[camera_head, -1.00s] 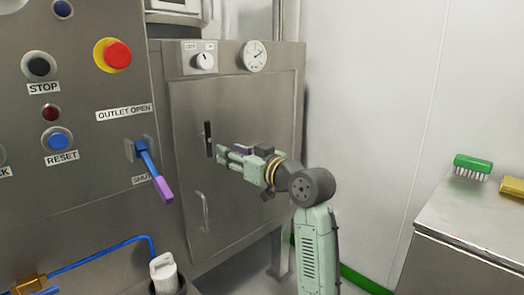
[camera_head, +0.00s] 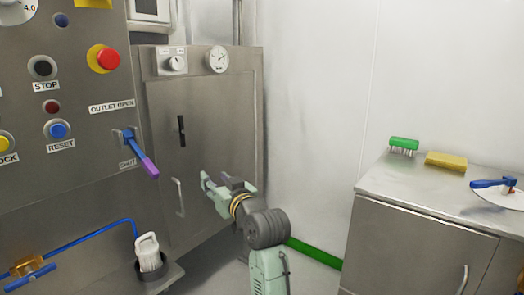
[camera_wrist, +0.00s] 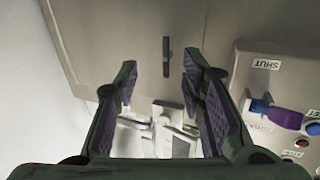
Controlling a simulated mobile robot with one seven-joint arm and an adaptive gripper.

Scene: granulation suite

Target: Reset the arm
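My gripper (camera_head: 228,186) is in the middle of the head view, in front of the steel cabinet door (camera_head: 205,125) and apart from it. In the wrist view my gripper (camera_wrist: 160,85) has its two purple-padded fingers wide apart with nothing held between them. The black door latch (camera_head: 181,130) stands upright on the cabinet; in the wrist view the latch (camera_wrist: 166,57) shows between the fingertips, farther off. The curved door handle (camera_head: 179,197) is left of my gripper in the head view.
The control panel (camera_head: 85,190) at the left carries a purple-tipped blue lever (camera_head: 142,154) and several buttons.

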